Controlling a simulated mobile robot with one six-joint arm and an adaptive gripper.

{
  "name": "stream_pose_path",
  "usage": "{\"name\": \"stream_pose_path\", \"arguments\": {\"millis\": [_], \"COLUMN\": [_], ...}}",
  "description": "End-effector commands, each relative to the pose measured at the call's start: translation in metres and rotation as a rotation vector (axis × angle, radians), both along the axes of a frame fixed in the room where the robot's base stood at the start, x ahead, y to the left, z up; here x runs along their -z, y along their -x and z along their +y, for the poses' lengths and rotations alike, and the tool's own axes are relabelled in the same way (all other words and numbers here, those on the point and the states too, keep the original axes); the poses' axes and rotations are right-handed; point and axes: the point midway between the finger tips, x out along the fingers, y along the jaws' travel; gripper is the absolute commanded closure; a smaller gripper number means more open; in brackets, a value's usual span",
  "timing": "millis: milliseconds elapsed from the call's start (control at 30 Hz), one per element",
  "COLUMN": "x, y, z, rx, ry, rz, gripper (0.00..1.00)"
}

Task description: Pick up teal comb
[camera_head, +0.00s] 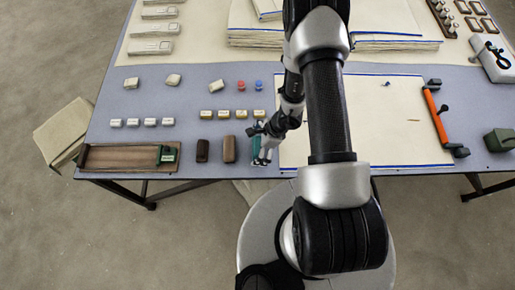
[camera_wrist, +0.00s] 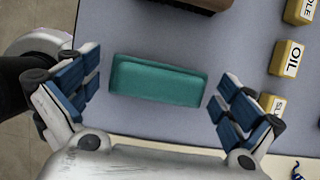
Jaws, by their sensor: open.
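A teal block-shaped object (camera_wrist: 156,81), which appears to be the teal comb, lies flat on the blue-grey table top (camera_wrist: 160,122) in the wrist view. My gripper (camera_wrist: 155,92) is open, with one blue-padded finger beyond each end of the teal object. The fingers look apart from it, with a small gap at each end. In the head view my gripper (camera_head: 262,148) is low over the table's near edge, and a bit of the teal object (camera_head: 257,160) shows there, mostly hidden by the gripper.
Brown blocks (camera_head: 229,149) stand just left of my gripper. Small yellow labelled blocks, one marked OIL (camera_wrist: 287,58), are close by on the right in the wrist view. A wooden tray (camera_head: 120,157) is farther left. A cream sheet (camera_head: 375,135) lies to the right.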

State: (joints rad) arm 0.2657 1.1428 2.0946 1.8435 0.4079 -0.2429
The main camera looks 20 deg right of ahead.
Motion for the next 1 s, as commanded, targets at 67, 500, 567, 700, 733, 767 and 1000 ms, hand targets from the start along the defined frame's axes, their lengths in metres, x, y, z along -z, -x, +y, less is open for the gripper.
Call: {"name": "stream_pose_path", "arguments": {"millis": [67, 500, 567, 700, 733, 767, 1000], "x": [-0.0006, -0.0008, -0.0008, -0.0008, -0.0008, -0.0008, -0.0018], "y": [-0.0002, 0.0, 0.0, 0.0, 0.0, 0.0, -0.0001], "z": [-0.0001, -0.0002, -0.0002, -0.0002, -0.0002, -0.0002, -0.0002], "rx": [0.0, 0.0, 0.0, 0.0, 0.0, 0.0, -0.001], "ry": [0.0, 0.0, 0.0, 0.0, 0.0, 0.0, 0.0], "rz": [0.0, 0.0, 0.0, 0.0, 0.0, 0.0, 0.0], "gripper": [0.0, 0.25, 0.29, 0.38, 0.4, 0.41, 0.41]}}
